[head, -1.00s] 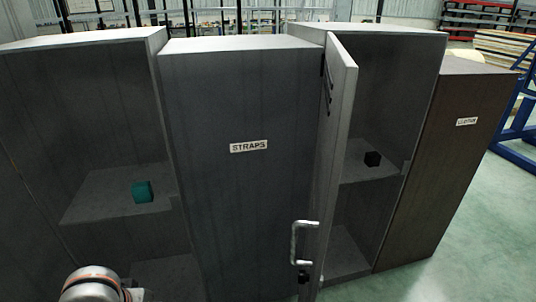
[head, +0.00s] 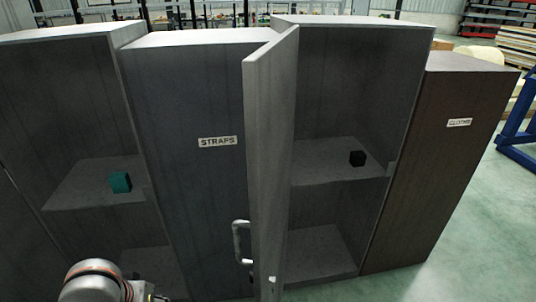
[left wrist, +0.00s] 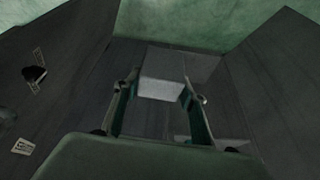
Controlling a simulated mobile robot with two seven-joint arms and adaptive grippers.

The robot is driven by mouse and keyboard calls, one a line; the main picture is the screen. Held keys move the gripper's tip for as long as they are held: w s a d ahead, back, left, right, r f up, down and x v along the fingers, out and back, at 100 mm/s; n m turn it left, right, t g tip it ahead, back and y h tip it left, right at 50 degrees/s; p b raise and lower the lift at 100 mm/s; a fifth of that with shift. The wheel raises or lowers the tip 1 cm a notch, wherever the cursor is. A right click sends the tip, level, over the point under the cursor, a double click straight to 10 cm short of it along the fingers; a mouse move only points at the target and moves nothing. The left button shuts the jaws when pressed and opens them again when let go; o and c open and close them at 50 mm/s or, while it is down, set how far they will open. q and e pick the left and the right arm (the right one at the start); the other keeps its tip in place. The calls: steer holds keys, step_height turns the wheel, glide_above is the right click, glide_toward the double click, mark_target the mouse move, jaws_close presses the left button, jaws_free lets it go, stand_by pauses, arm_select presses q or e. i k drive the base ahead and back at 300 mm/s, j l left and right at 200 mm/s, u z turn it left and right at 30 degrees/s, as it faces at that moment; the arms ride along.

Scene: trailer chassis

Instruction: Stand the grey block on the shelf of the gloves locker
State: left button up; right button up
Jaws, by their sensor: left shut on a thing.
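My left gripper (left wrist: 163,104) is shut on the grey block (left wrist: 162,76) in the left wrist view, with a dark green finger on each side of it. In the head view only part of my left arm shows at the bottom left. No label that reads gloves is legible. The third locker (head: 410,90) stands open, its door (head: 270,150) swung out to the left. My right gripper is in no view.
The left locker (head: 60,75) is open, with a teal block (head: 120,182) on its shelf. The STRAPS locker (head: 190,90) and the brown right locker (head: 450,170) are closed. The open door stands out in front of the STRAPS locker.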

mark_target(324, 166)
steer(key=l+u, duration=0.1)
steer(key=l, duration=0.65)
steer(key=k+l+u, duration=0.15)
steer(key=l, duration=0.6)
steer(key=i+l+z, duration=0.15)
steer(key=l, duration=0.15)
steer(key=i+l+z, duration=0.1)
steer(key=l, duration=0.2)
